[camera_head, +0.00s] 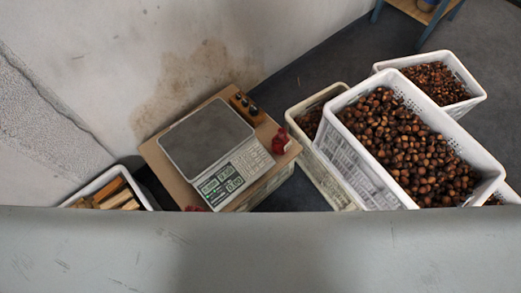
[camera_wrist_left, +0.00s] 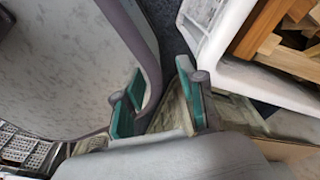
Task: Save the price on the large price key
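The scale (camera_head: 205,140) has a grey weighing plate and stands on a wooden board (camera_head: 158,165). Its keypad (camera_head: 248,162) and green displays (camera_head: 215,185) face the lower side in the head view. The large price key cannot be told apart at this size. Neither gripper shows in the head view.
White crates of chestnuts (camera_head: 400,150) stand right of the scale. A white crate of wood pieces (camera_head: 145,194) stands left; its wall (camera_wrist_left: 222,30) is close to my left gripper. Red objects (camera_head: 281,140) lie by the board's edge. A grey surface hides the bottom of the head view.

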